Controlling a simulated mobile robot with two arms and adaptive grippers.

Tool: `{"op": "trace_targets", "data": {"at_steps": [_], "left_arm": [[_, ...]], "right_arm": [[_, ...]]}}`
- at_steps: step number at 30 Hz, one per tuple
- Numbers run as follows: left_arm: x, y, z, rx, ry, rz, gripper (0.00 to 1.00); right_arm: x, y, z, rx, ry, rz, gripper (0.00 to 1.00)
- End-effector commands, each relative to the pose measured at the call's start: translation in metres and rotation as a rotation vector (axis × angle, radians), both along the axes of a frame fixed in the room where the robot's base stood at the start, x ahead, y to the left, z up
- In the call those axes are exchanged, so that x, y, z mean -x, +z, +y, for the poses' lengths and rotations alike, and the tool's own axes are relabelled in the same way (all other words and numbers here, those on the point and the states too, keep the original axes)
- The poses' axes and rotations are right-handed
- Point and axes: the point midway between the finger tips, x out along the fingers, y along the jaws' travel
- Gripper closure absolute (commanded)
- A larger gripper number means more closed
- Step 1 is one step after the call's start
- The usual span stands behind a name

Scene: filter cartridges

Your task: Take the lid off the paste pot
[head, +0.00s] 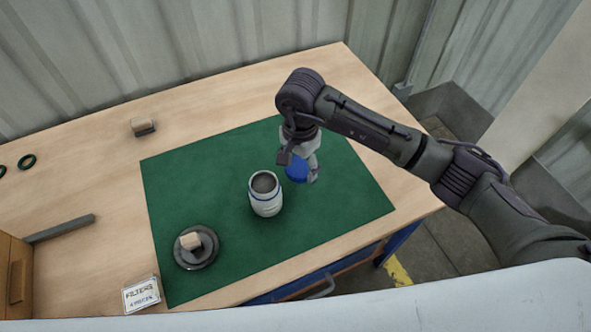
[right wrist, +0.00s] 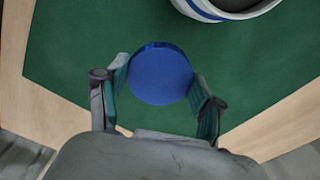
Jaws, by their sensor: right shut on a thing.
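The paste pot (head: 265,198) is a white, ribbed jar with a blue band. It stands upright on the green mat, its mouth open and grey inside. Part of its rim shows at the top of the right wrist view (right wrist: 228,10). The blue round lid (head: 297,169) is off the pot, to its upper right. My right gripper (head: 303,174) is shut on the lid, which also shows between its two fingers in the right wrist view (right wrist: 160,74). The lid appears to be held above the mat. My left gripper is not in view.
A dark round dish (head: 209,257) holding a tan block (head: 190,241) is on the mat's lower left. A grey bar (head: 60,229), a brush-like block (head: 143,127) and dark rings (head: 27,161) lie left. The mat's right side (head: 350,205) is clear.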

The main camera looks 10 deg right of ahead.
Motion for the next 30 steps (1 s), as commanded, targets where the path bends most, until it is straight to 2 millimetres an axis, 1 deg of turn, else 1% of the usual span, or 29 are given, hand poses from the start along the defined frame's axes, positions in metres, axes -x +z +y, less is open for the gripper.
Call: {"op": "trace_targets", "data": {"at_steps": [1, 5, 9, 12, 20, 25, 26, 27, 30], "left_arm": [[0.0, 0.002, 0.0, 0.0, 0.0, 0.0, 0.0], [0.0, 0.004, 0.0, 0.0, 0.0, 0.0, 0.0], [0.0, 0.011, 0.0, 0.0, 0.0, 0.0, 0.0], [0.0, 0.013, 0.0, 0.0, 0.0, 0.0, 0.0], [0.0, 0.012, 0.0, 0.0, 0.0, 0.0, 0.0], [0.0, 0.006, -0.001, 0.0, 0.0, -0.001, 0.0], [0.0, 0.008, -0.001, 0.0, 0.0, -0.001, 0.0], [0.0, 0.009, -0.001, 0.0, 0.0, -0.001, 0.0], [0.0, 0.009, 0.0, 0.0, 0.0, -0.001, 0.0]], "right_arm": [[-0.002, -0.002, 0.004, -0.001, -0.001, 0.002, 0.75], [-0.004, -0.011, 0.007, 0.0, 0.001, 0.004, 0.75], [-0.003, -0.032, 0.006, 0.001, 0.0, 0.004, 0.75], [-0.004, -0.042, 0.006, 0.001, 0.0, 0.002, 0.75], [-0.005, -0.045, 0.006, 0.0, 0.002, -0.001, 0.75], [-0.005, -0.05, 0.006, 0.001, 0.001, -0.002, 0.75], [-0.005, -0.048, 0.006, 0.0, 0.001, -0.001, 0.29], [-0.005, -0.048, 0.006, 0.0, 0.001, -0.001, 0.22], [-0.005, -0.048, 0.006, 0.0, 0.001, -0.001, 0.08]]}}
